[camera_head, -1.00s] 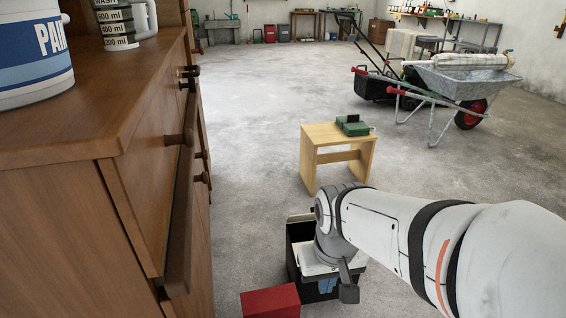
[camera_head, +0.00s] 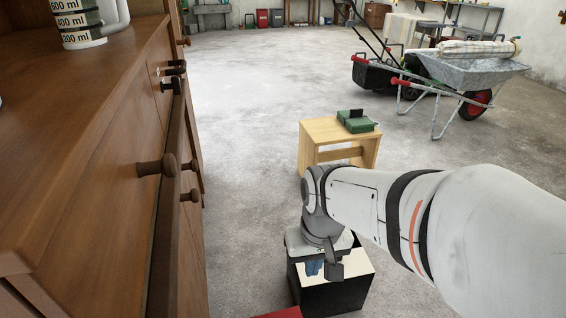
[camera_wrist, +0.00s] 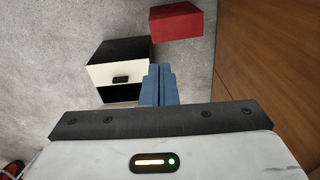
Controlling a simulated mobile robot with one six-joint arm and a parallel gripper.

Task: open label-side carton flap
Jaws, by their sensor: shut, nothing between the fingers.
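The carton (camera_head: 335,296) is a black box with a white top panel, standing on the floor below my gripper. In the wrist view the carton (camera_wrist: 112,52) shows a black side and a white flap panel (camera_wrist: 105,74) with a small dark tab (camera_wrist: 121,79). A dark gap (camera_wrist: 120,94) lies along one edge of that panel. My gripper (camera_head: 313,268) has blue fingers, shut and empty, in front of the carton in the head view. In the wrist view my gripper (camera_wrist: 159,70) is beside the carton's right edge; I cannot tell whether it touches. No label is readable.
A red box (camera_wrist: 176,21) lies on the floor close to the carton. A wooden cabinet (camera_head: 95,165) with protruding knobs stands at the left. A small wooden stool (camera_head: 340,140) holds a green object (camera_head: 357,122). A wheelbarrow (camera_head: 470,72) stands farther back; open floor lies between.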

